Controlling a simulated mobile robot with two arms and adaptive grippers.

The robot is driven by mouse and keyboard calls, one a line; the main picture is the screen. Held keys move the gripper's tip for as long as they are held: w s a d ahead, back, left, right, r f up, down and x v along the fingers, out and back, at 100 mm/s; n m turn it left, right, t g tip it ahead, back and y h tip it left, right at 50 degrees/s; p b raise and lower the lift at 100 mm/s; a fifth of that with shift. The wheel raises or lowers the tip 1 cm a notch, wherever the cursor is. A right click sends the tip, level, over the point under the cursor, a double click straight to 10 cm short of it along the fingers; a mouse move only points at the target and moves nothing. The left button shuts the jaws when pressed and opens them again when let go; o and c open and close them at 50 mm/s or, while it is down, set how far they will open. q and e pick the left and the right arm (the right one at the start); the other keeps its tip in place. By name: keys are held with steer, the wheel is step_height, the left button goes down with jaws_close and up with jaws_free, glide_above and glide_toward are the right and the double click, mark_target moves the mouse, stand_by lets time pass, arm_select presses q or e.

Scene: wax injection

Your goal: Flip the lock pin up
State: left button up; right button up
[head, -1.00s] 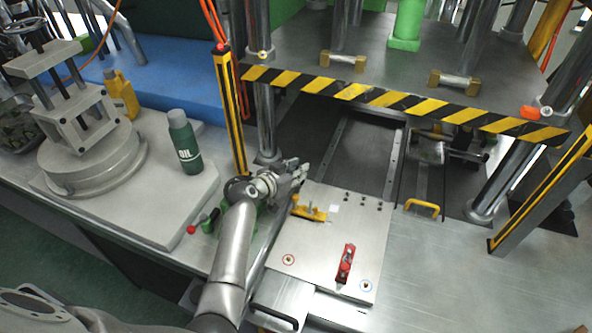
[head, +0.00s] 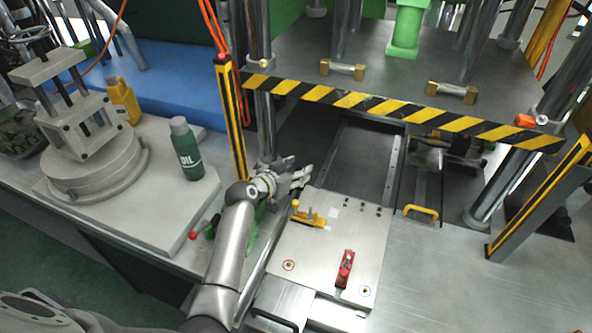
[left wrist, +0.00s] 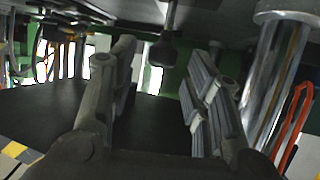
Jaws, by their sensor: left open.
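A metal mould plate (head: 310,255) lies on the machine bed. A yellow latch piece (head: 312,219) with a small knob sits at its upper left, and a red latch piece (head: 345,270) sits at its lower right. I cannot tell which part is the lock pin. My left gripper (head: 302,172) is just beyond the plate's upper left corner, close to the yellow piece and apart from it. In the left wrist view, the fingers (left wrist: 160,95) are spread with nothing between them. My right gripper is out of view.
A press with a striped front edge (head: 400,103) overhangs the dark opening behind the plate. A striped post (head: 231,115) and a steel column (left wrist: 272,75) stand close to my left gripper. A green oil bottle (head: 186,150) stands at left. The bench at right is clear.

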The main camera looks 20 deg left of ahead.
arm_select(q)
steer(key=v, duration=1.2)
steer(key=shift+f, duration=0.1)
stand_by(0.5)
